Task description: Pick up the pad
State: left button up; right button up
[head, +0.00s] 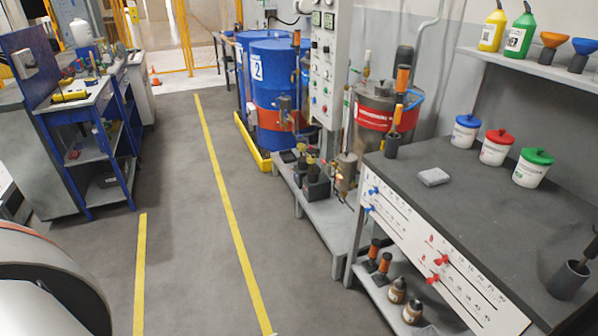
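A small light grey pad (433,177) lies flat on the dark top of the workbench (470,215) at the right, near its front edge. Nothing touches or covers it. Neither of my grippers shows in the head view.
White tubs with a blue (466,132), a red (497,148) and a green lid (533,168) stand behind the pad. A dark cup (568,279) stands at the bench's near right. Coloured valves (437,279) stick out of the front panel.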

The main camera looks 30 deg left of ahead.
aim_at(432, 177)
jog(key=z, duration=0.55)
jog(key=i+j+z, duration=0.1)
jog(key=j+z, duration=0.95)
jog(key=j, duration=0.25)
jog(key=k+j+z, duration=0.15)
jog(key=j, duration=0.3)
